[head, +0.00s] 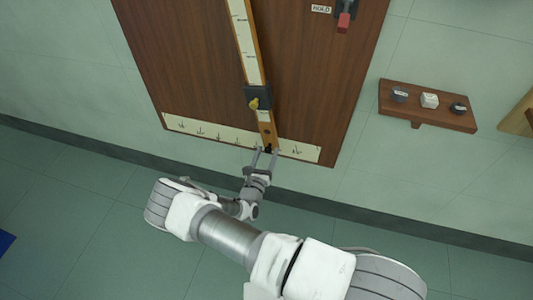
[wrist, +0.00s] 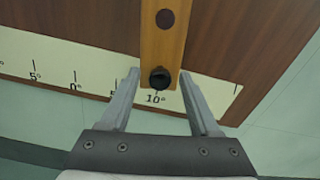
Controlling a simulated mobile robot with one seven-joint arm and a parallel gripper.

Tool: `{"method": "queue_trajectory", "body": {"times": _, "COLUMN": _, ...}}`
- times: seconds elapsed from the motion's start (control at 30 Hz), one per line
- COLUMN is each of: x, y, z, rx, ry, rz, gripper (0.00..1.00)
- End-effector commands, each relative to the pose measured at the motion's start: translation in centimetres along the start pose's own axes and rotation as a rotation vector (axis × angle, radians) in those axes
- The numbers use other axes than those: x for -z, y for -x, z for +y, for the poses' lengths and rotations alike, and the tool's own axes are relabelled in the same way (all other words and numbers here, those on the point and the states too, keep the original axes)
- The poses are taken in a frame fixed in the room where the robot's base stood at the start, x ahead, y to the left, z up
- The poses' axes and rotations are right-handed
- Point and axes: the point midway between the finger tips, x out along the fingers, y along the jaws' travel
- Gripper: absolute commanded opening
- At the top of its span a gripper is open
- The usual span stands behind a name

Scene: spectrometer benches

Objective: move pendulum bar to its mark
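The pendulum bar (head: 248,45) is a long wooden bar with a pale strip, hanging slightly tilted on a brown board. Its lower end (wrist: 162,40) carries a black peg (wrist: 160,78) and lies over the pale angle scale (head: 213,134), just above the 10° label right of zero in the wrist view. A black block with a yellow knob (head: 254,104) sits across the bar. My gripper (head: 266,150) is open at the bar's bottom end. In the wrist view its fingers (wrist: 159,73) stand either side of the peg, with gaps on both sides. No separate target mark is distinguishable.
A red-handled lever (head: 344,22) sits beside a HOLD label (head: 321,9) at the board's upper right. A wooden shelf (head: 428,116) with three small objects is on the wall to the right. The floor below the board is clear apart from my arm.

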Motion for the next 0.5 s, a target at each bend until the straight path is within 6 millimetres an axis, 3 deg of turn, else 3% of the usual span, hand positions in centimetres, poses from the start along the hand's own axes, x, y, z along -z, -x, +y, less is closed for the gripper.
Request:
{"method": "queue_trajectory", "body": {"times": 0.27, "x": -0.1, "y": 0.8, "z": 0.1, "rx": -0.002, "ry": -0.001, "rz": -0.001, "gripper": 0.63}}
{"method": "queue_trajectory", "body": {"times": 0.5, "x": -0.3, "y": 5.6, "z": 0.1, "rx": -0.004, "ry": 0.001, "rz": 0.001, "gripper": 0.63}}
